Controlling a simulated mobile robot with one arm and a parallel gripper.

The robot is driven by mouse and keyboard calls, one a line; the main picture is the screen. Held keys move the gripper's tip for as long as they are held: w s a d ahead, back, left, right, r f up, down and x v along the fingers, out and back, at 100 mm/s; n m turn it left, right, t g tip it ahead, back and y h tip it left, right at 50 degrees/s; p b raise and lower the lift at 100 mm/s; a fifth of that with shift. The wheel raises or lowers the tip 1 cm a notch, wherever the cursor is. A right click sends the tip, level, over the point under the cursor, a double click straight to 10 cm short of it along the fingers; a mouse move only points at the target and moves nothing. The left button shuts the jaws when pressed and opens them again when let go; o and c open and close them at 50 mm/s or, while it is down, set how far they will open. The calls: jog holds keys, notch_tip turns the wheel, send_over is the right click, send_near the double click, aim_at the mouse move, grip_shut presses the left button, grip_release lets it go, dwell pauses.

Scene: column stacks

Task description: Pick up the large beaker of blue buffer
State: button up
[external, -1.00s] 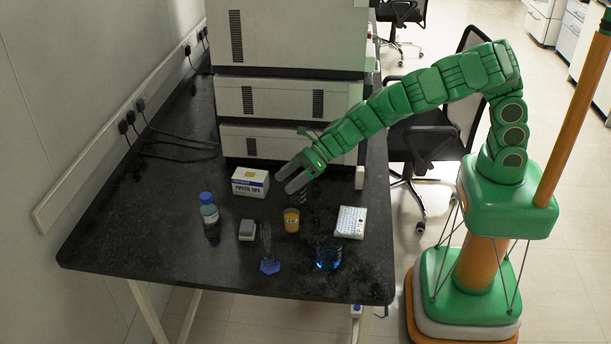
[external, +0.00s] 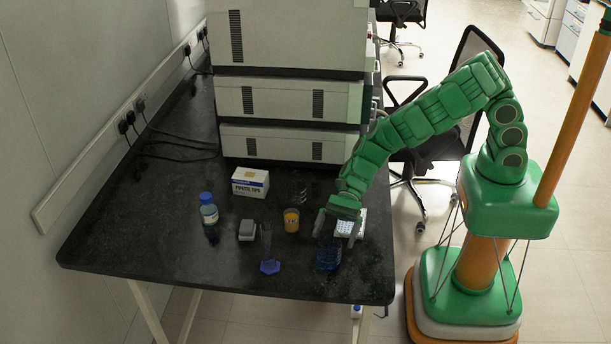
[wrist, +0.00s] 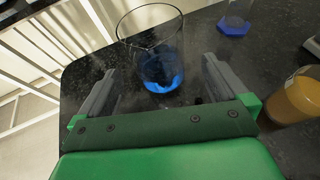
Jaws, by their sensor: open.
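The large beaker of blue buffer (external: 328,258) stands upright near the front edge of the black bench. In the wrist view the clear glass beaker (wrist: 160,68) holds a shallow layer of blue liquid. My gripper (external: 337,232) is open and empty, pointing down at the beaker from just behind it. In the wrist view the beaker shows ahead, in the gap between the two grey fingers, with space on both sides. I cannot tell whether the fingertips reach around its wall.
A cylinder with a blue hexagonal base (external: 270,267) and an orange-filled beaker (external: 291,221) stand left of the large beaker. A white well plate (external: 345,228) is partly hidden by my gripper. A bottle (external: 209,212), grey device (external: 247,231) and pipette-tip box (external: 250,182) stand farther left.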

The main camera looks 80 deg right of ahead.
aim_at(325, 261)
jog(key=shift+x, duration=2.9)
jog(key=shift+s+a, duration=0.1)
jog(key=shift+s, duration=0.1)
jog(key=c, duration=1.1)
jog(key=shift+r, duration=0.25)
jog(key=shift+r, duration=4.6)
